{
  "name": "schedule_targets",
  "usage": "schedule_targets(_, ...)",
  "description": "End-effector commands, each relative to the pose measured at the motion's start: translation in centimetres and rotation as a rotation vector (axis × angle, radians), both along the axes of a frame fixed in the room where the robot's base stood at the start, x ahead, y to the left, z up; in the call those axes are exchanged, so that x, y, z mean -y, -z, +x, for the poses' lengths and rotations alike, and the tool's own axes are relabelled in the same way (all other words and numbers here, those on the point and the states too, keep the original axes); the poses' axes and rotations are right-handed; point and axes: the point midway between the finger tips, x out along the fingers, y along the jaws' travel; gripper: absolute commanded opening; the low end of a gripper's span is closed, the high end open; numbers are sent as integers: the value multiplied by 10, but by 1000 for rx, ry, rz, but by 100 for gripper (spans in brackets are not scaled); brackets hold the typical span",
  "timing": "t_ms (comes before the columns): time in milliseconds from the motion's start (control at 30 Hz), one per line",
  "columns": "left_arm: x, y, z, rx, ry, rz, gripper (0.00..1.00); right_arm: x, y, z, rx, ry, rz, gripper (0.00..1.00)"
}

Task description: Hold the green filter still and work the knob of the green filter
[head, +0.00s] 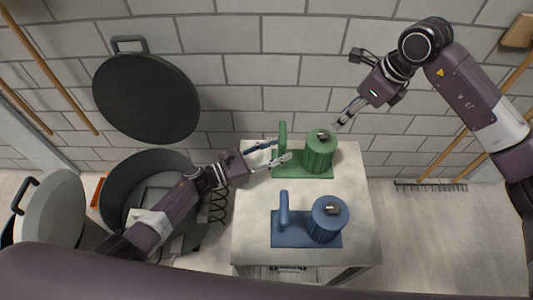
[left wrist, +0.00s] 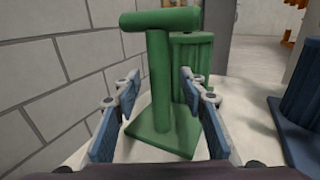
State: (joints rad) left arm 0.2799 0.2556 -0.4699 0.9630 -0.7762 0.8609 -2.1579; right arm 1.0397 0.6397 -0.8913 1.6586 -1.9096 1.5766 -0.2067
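The green filter (head: 319,154) stands upright on a green base at the back of the table, with a green T-shaped handle (head: 283,141) on its left. The left wrist view shows the handle (left wrist: 160,80) between the finger pads, with the ribbed filter body behind. My right gripper (head: 340,123) is above and right of the filter, apart from it; its finger opening is unclear.
A blue filter (head: 327,219) with its own handle stands at the front of the pale table (head: 360,205). A large dark bin (head: 120,190) is left of the table. A rake (head: 430,186) leans at the right. The table's right side is clear.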

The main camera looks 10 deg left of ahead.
Motion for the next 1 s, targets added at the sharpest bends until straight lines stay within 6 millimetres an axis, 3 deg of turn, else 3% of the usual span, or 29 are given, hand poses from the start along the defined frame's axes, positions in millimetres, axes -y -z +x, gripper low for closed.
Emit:
schedule_targets(133,10,0,6,0,-1,0,39,0,0,0,0,0,0,29)
schedule_targets(433,11,0,7,-1,-1,0,39,0,0,0,0,0,0,29)
schedule_targets(800,11,0,7,-1,-1,0,0,0,0,0,0,0,0,29)
schedule_targets(1000,11,0,7,-1,-1,0,0,0,0,0,0,0,0,29)
